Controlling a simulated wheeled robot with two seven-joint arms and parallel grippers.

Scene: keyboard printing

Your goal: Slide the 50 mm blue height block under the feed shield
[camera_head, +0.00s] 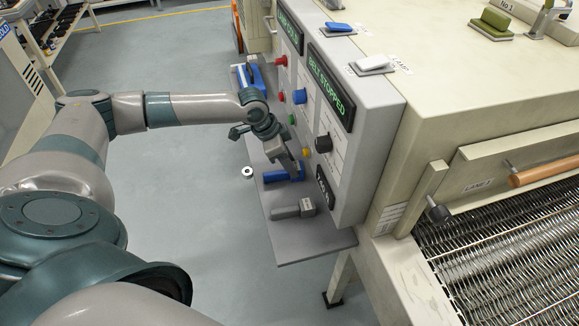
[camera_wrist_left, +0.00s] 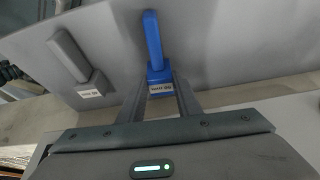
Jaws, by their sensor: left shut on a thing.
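The blue height block (camera_head: 278,176) lies on a grey shelf below the control panel. In the left wrist view the blue block (camera_wrist_left: 154,42) has a long bar and a labelled end; the label is too small to read surely. My left gripper (camera_head: 299,174) reaches down to the block, and in the wrist view its fingers (camera_wrist_left: 160,88) are shut on the labelled end. A cream front piece with a wooden handle (camera_head: 543,171), marked Lane 1, is above the mesh belt at right; I cannot tell if it is the feed shield. My right gripper is out of view.
A grey block (camera_head: 293,209) lies beside the blue one on the shelf (camera_head: 312,244); it also shows in the wrist view (camera_wrist_left: 76,62). The control panel (camera_head: 345,110) with knobs stands close to my gripper. The wire mesh belt (camera_head: 500,250) is at lower right.

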